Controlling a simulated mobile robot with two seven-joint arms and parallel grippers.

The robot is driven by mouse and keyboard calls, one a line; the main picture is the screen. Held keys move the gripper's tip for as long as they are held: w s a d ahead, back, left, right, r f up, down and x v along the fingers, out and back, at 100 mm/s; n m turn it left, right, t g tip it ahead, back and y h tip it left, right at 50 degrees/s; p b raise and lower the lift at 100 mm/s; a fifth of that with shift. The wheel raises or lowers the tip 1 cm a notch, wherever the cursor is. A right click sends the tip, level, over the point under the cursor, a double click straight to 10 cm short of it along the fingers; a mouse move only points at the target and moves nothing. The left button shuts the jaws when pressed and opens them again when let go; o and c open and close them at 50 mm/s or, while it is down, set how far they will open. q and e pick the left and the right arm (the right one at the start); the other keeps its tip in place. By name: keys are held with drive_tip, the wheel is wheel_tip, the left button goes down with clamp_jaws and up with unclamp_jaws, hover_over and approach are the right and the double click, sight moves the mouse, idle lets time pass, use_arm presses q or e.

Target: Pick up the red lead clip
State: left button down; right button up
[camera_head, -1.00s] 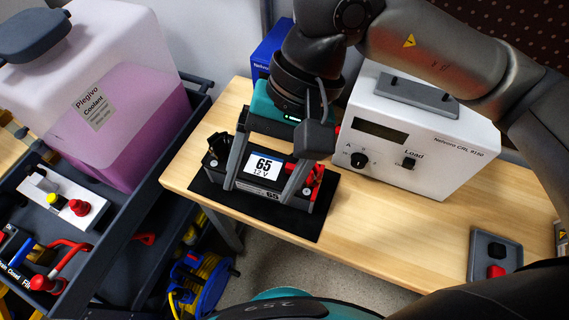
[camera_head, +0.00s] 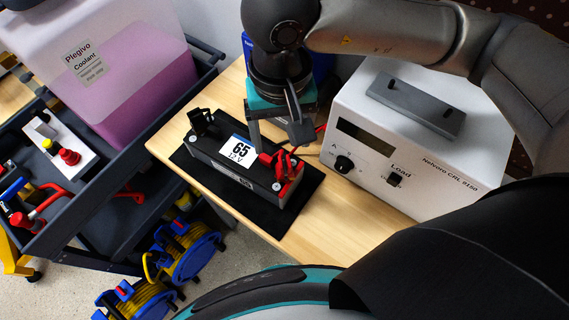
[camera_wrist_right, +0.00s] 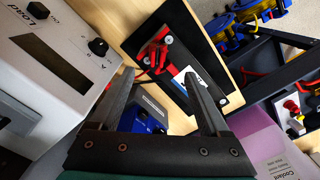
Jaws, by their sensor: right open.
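The red lead clip (camera_head: 287,168) sits on the right end of the black battery (camera_head: 222,167), which bears a white "65 12 V" label. The clip also shows in the wrist view (camera_wrist_right: 154,56), ahead of the fingers. A black clip (camera_head: 201,121) is on the battery's left end. My right gripper (camera_head: 279,136) is open and empty, behind the battery near the red clip. Its fingers are well apart in the wrist view (camera_wrist_right: 160,82), and the clip lies beyond the gap between them. My left gripper is not in view.
The battery rests on a black mat (camera_head: 270,218) on a wooden bench. A white load tester (camera_head: 420,140) stands close on the right, and a blue box (camera_wrist_right: 143,116) is behind. A cart (camera_head: 120,165) with a coolant tank (camera_head: 120,75) is at left.

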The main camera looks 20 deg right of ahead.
sight(285, 162)
drive_tip(key=f, duration=0.9)
drive_tip(key=shift+d, duration=0.25)
clamp_jaws()
